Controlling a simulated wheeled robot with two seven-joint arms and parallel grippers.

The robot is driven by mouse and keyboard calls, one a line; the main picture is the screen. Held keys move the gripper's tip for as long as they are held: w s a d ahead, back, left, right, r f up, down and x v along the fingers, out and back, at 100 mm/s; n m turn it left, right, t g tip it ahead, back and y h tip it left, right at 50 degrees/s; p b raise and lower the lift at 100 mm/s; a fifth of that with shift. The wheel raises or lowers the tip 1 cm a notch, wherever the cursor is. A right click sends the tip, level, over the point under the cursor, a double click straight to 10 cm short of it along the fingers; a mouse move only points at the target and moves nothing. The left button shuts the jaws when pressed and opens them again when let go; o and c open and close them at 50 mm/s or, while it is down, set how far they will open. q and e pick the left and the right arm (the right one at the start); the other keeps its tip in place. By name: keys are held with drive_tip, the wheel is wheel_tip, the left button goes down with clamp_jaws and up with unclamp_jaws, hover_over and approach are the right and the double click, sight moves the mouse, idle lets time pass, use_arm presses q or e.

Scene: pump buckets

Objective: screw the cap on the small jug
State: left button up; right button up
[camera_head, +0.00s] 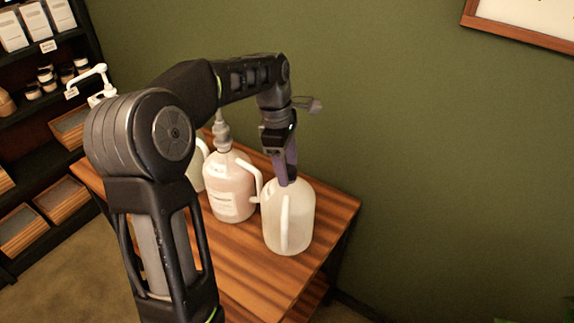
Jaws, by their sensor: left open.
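A whitish translucent jug (275,228) with a side handle stands upright on the wooden table, near its right end. My left gripper (287,175) comes down from above with its purple fingers at the jug's mouth. It is open, with the fingertips around or just beside the neck; I cannot tell which. The fingers hide the neck, and I cannot make out a cap there. My right gripper is out of view.
A pinkish jug (230,188) with a grey pump stands close to the left. Another pale jug is partly hidden behind my arm. The wooden table (250,275) is bare in front. A dark shelf (40,155) stands at left, and a green wall behind.

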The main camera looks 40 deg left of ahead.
use_arm(q)
drive_tip(key=n, duration=0.3)
drive_tip(key=shift+n+t, duration=0.3)
drive_tip(key=n, duration=0.5)
drive_tip(key=shift+y, duration=0.4)
clamp_jaws()
